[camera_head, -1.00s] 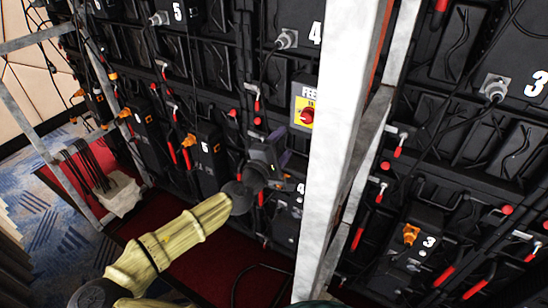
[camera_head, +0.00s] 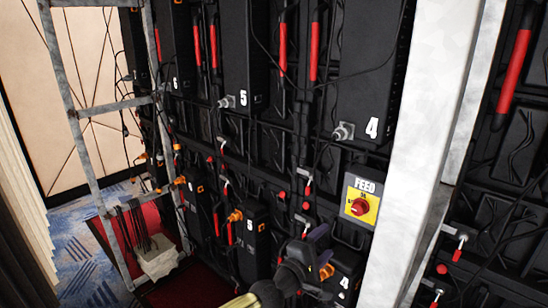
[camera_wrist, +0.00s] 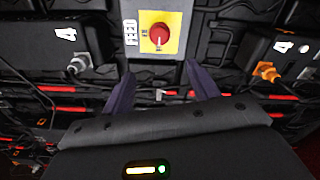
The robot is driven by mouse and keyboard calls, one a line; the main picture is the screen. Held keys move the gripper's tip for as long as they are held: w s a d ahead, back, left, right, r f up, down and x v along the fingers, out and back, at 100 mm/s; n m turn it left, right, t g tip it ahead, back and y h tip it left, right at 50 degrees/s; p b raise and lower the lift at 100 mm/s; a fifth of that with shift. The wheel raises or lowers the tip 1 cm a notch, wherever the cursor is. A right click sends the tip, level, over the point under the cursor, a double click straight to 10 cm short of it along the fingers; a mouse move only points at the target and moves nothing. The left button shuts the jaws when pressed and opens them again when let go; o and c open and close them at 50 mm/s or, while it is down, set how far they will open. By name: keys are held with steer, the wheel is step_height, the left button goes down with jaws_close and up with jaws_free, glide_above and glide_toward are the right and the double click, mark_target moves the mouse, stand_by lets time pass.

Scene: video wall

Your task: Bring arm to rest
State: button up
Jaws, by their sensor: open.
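My gripper (camera_head: 311,240) is at the lower middle of the head view, in front of the black panels of the video wall. In the wrist view its two purple fingers (camera_wrist: 160,82) stand apart with nothing between them. The gripper is open. A yellow feed switch (camera_head: 360,204) with a red knob is up and right of the gripper in the head view. It also shows in the wrist view (camera_wrist: 160,36), beyond the fingertips and apart from them. Most of my arm is below the head view's lower edge.
A white upright post (camera_head: 428,150) stands just right of the switch. Black panels with cables and red handles fill the wall. A metal frame (camera_head: 88,110) stands at the left, with a pale block (camera_head: 157,260) at its foot. Patterned carpet (camera_head: 85,270) is clear at the lower left.

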mark_target(356, 211)
steer(key=p+x, duration=0.3)
steer(key=x, duration=1.1)
steer(key=shift+d, duration=0.15)
